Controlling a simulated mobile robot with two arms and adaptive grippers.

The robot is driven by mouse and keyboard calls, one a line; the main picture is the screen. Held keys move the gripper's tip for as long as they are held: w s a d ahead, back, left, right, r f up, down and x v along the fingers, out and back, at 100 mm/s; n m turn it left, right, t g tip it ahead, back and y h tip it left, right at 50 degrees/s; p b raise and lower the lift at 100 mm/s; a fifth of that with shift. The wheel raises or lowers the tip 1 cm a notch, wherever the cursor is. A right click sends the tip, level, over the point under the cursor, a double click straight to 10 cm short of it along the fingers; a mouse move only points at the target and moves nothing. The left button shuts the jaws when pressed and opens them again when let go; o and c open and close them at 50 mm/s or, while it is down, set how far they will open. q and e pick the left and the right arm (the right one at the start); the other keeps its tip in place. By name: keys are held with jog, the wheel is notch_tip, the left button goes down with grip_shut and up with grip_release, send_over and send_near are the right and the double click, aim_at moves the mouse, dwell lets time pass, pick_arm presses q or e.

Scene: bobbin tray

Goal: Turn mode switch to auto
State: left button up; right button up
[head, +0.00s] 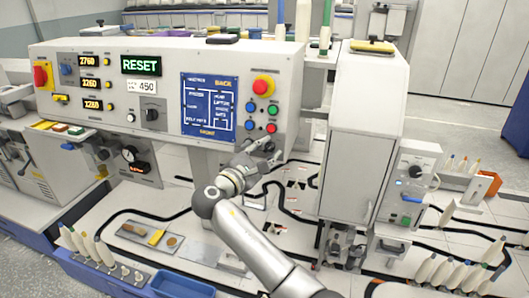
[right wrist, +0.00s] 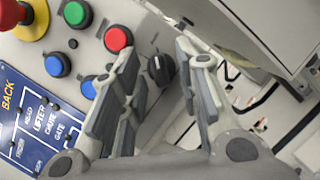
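A black rotary switch (right wrist: 161,69) shows in the right wrist view, on the pale panel face beside the red button. It lies between the fingertips of my right gripper (right wrist: 158,58) as seen there, with gaps on both sides. The gripper is open and holds nothing. In the head view my right gripper (head: 262,150) is at the lower right of the control panel (head: 225,62), below the red button, and largely hides this switch. Another black knob (head: 151,114) is mid-panel. I cannot read a mode label or setting on either. My left gripper is out of view.
Green, blue and red buttons (right wrist: 118,39) and a red emergency stop (right wrist: 14,13) sit close to the fingers. A white cabinet (head: 362,130) stands just right of the panel. Below is a worktop with black tracks, bobbins and a blue tray (head: 182,284).

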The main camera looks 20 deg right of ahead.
jog(key=v, duration=0.7)
jog(key=shift+s+a, duration=0.2)
notch_tip(320, 180, down, 26)
jog(key=d+n+g+y, duration=0.1)
jog(key=g+y, duration=0.1)
jog(key=y, duration=0.4)
jog(key=s+d+f+m+g+y, duration=0.1)
jog(key=s+f+g+y, duration=0.1)
jog(key=s+f, duration=0.75)
jog(key=s+d+f+m+g+y, duration=0.15)
jog(key=s+f, duration=0.25)
jog(key=f, duration=1)
jog(key=s+d+f+m+g+y, duration=0.1)
jog(key=s+f+m+g, duration=0.15)
jog(key=s+f, duration=0.6)
jog(key=s+d+f+m+g+y, duration=0.1)
jog(key=s+f+m+y, duration=0.15)
jog(key=s+f, duration=0.65)
jog(key=s+d+f+m+g, duration=0.1)
jog(key=s+m, duration=0.3)
jog(key=s, duration=0.8)
jog(key=s+d+f+m+g, duration=0.1)
jog(key=s+d+m, duration=0.2)
jog(key=s, duration=0.9)
jog(key=shift+s+d+f+m, duration=0.15)
jog(key=shift+s+f+m, duration=0.2)
jog(key=shift+m, duration=0.5)
